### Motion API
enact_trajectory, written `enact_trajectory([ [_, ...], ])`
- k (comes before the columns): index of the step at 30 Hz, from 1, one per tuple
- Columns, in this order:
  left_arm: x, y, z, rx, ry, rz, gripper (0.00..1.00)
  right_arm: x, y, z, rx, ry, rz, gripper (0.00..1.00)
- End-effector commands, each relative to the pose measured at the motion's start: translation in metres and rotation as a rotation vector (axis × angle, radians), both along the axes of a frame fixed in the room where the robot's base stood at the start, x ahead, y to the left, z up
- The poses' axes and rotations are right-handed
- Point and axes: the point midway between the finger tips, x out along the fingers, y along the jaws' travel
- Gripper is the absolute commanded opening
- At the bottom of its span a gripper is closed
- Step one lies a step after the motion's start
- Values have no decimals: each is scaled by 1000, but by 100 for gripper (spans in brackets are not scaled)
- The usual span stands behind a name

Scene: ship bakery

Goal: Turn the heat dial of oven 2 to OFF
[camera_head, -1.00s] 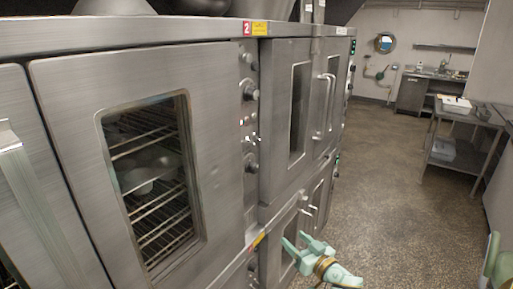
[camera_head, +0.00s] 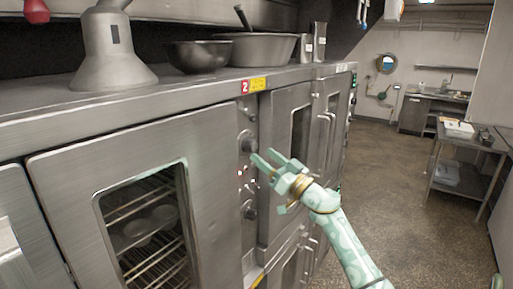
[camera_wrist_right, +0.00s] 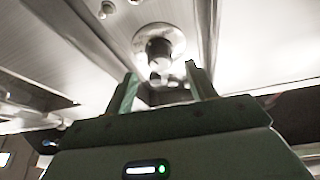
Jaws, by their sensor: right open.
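Oven 2 (camera_head: 70,175) has a steel front with a glass door and a red "2" label (camera_head: 245,87) on its top edge. Its narrow control strip carries an upper dial (camera_head: 247,142), small lights and a lower dial (camera_head: 250,211). I cannot read the dial markings. My right gripper (camera_head: 263,157) is open and empty, just in front of the strip, by the upper dial. In the right wrist view a dark knob on a round shiny plate (camera_wrist_right: 160,47) lies ahead, between and beyond the open fingers (camera_wrist_right: 163,82), apart from them. My left gripper is out of view.
A second oven door (camera_head: 287,130) with upright handles stands right of the strip. Dark and grey bowls (camera_head: 262,50) and a grey cone-shaped object (camera_head: 112,52) stand on the oven top. A steel table (camera_head: 465,150) stands far right; the floor (camera_head: 395,180) between is clear.

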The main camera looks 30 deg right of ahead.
Motion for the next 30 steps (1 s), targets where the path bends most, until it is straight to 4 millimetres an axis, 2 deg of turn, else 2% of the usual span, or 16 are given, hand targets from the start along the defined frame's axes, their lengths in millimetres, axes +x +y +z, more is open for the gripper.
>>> enact_trajectory([
  [3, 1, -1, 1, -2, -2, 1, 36, 20, 6, 9, 2, -1, 1, 56],
  [7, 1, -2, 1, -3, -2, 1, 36, 33, 10, 14, 2, 0, -2, 56],
  [18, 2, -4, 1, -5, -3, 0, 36, 40, 12, 16, 0, 1, -1, 56],
  [19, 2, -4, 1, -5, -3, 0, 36, 39, 12, 16, 0, 1, -1, 50],
  [23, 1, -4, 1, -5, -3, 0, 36, 39, 12, 16, 0, 1, -1, 14],
  [24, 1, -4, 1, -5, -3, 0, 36, 39, 12, 16, 0, 1, -1, 12],
  [30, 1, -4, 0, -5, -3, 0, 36, 39, 12, 16, -8, -2, -2, 12],
])
